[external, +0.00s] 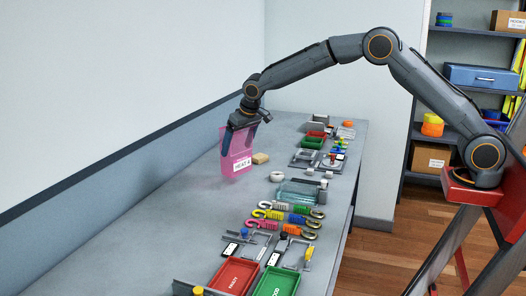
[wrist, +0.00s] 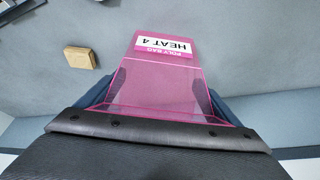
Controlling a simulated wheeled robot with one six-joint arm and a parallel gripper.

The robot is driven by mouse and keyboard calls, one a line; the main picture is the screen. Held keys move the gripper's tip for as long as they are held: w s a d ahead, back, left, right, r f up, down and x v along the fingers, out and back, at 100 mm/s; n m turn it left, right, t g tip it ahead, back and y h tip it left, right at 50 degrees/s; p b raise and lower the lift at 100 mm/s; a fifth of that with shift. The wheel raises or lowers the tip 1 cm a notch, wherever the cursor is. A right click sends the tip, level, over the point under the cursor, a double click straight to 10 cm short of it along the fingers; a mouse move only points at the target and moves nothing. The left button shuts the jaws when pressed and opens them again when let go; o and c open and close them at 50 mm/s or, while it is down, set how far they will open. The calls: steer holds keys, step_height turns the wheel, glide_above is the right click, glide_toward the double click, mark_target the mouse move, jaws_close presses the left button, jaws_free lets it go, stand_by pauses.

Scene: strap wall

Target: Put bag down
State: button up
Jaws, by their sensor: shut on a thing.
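A pink see-through poly bag (external: 236,147) with a white label reading "HEAT 4" hangs upright from my gripper (external: 243,122) over the far left part of the grey bench. My gripper is shut on the bag's upper part. In the wrist view the bag (wrist: 158,75) spreads out below the fingers, its label (wrist: 163,45) upside down. The dark fingers of my gripper (wrist: 160,92) show on both sides of it. I cannot tell whether the bag's lower edge touches the bench.
A tan block (external: 261,158) lies on the bench (external: 150,235) just right of the bag. A white ring (external: 277,177), coloured hooks (external: 290,208), and red (external: 237,276) and green (external: 277,281) trays lie along the right side. The bench's left front is clear.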

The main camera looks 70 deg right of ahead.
mark_target(238, 155)
steer(key=shift+f+p, duration=0.7)
steer(key=shift+f, duration=1.85)
steer(key=shift+f, duration=0.15)
steer(key=o, duration=1.2)
steer(key=shift+r, duration=0.45)
steer(key=b+v, duration=0.3)
steer(key=v, duration=0.8)
steer(key=shift+s+r+b, duration=0.15)
steer(key=shift+s+b, duration=0.15)
steer(key=shift+b, duration=0.05)
steer(key=s+a+f+n+g, duration=0.1)
steer(key=s+f, duration=0.3)
steer(key=s, duration=1)
steer(key=s+a+f+n+g+y, duration=0.1)
steer(key=s+f, duration=0.3)
steer(key=s, duration=1)
steer(key=s+a+f+n+g, duration=0.1)
steer(key=s+f, duration=0.4)
steer(key=s, duration=1)
steer(key=shift+s+a+f+n+y, duration=0.1)
steer(key=shift+a+n+y, duration=0.3)
steer(key=shift+a+n, duration=0.4)
